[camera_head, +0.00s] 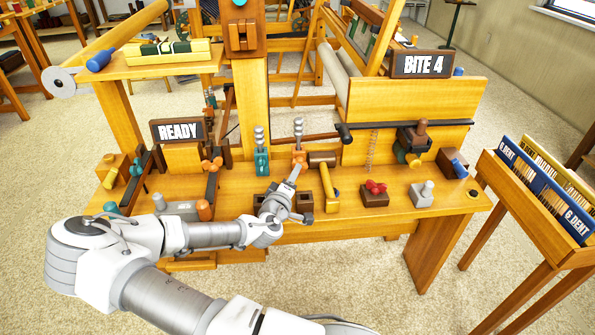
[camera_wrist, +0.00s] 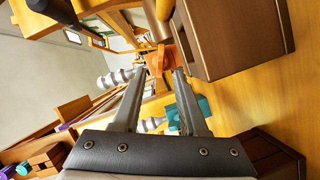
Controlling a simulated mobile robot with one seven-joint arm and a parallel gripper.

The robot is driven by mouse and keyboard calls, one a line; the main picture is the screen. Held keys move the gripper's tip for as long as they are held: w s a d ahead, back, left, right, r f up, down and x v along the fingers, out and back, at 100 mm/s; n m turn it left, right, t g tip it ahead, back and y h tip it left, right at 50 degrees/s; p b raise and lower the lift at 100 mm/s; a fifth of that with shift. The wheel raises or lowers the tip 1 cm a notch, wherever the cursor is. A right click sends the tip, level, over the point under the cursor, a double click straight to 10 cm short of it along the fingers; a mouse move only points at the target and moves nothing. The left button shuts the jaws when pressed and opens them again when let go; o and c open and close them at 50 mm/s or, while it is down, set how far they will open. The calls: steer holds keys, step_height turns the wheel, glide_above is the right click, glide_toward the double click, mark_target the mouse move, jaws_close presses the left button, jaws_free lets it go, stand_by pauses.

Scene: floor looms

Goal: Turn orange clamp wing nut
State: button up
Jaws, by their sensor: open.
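A small orange wing-shaped nut (camera_head: 212,165) sits on the dark bar left of the bench's middle in the head view. My gripper (camera_head: 296,172) is well to the right of it, low over the bench, just in front of an orange-based lever (camera_head: 299,156) with a grey ribbed handle. In the wrist view my gripper (camera_wrist: 162,71) is open, its fingers apart and pointing at the orange base (camera_wrist: 160,60). Nothing is visibly held between the fingers. I cannot tell whether the fingertips touch the orange base. The wing nut cannot be made out in the wrist view.
A teal lever (camera_head: 262,160) stands left of my gripper and a yellow-handled mallet (camera_head: 328,185) right of it. A brown block (camera_wrist: 235,35) is close to the right finger. A red-knobbed block (camera_head: 375,193) and a grey-knobbed block (camera_head: 422,193) stand farther right.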

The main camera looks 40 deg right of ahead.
mark_target(300, 162)
steer(key=b+x, duration=0.1)
steer(key=x, duration=0.4)
jaws_close()
stand_by(0.3)
